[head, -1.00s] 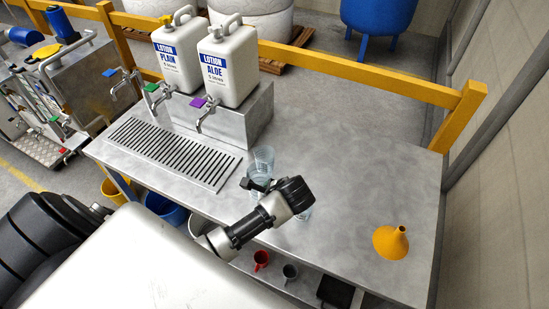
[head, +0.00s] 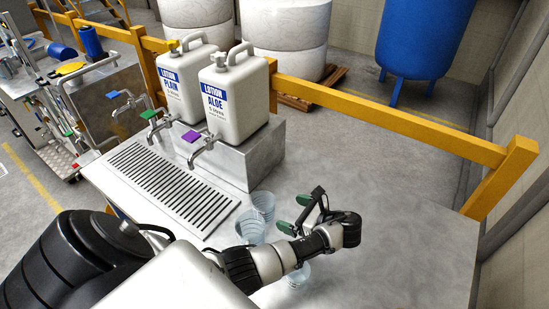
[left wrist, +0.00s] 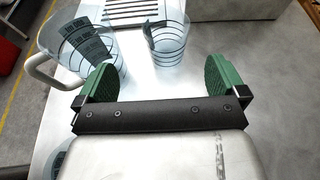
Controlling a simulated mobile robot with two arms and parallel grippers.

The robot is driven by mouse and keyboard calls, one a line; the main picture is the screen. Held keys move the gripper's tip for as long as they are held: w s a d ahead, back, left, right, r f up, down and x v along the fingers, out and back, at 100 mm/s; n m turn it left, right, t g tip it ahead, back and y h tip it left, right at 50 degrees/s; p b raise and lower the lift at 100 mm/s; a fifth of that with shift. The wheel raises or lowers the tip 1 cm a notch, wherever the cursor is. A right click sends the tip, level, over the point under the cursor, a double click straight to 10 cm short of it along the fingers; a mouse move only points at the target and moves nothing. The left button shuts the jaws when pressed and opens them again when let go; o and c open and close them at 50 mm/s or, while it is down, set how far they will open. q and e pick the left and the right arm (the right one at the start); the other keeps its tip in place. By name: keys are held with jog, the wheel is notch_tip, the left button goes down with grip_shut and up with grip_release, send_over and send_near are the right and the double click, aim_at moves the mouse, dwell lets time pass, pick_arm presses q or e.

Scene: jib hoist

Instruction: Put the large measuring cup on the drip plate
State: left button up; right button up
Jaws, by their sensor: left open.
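The large measuring cup (head: 249,229) is clear with dark markings and stands on the steel bench near the drip plate's right end. In the left wrist view the large cup (left wrist: 88,48) is at upper left, with a pale handle on its left. A smaller clear cup (head: 263,204) stands beside it; it also shows in the left wrist view (left wrist: 168,42). The slotted drip plate (head: 172,186) lies under the taps, with nothing on it. My left gripper (head: 295,213) is open and empty, right of both cups, green pads apart (left wrist: 162,80). My right gripper is not in view.
Another clear cup (head: 297,276) is partly hidden by my left arm. Two lotion jugs (head: 235,98) stand on a steel block (head: 240,162) behind the drip plate, with taps in front. A yellow rail (head: 390,112) runs along the back. The bench's right side (head: 410,235) is clear.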

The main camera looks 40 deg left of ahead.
pick_arm(q)
jog(key=w+a, duration=0.2)
jog(key=p, duration=0.1)
send_near(254, 197)
jog(key=p+x, duration=0.1)
jog(key=x, duration=0.3)
jog(key=shift+a+f, duration=0.1)
jog(key=shift+s+a+f, duration=0.1)
jog(key=shift+a+f, duration=0.1)
jog(key=shift+a, duration=0.3)
jog(key=shift+d, duration=0.1)
jog(key=c, duration=0.9)
jog(key=shift+c, duration=0.3)
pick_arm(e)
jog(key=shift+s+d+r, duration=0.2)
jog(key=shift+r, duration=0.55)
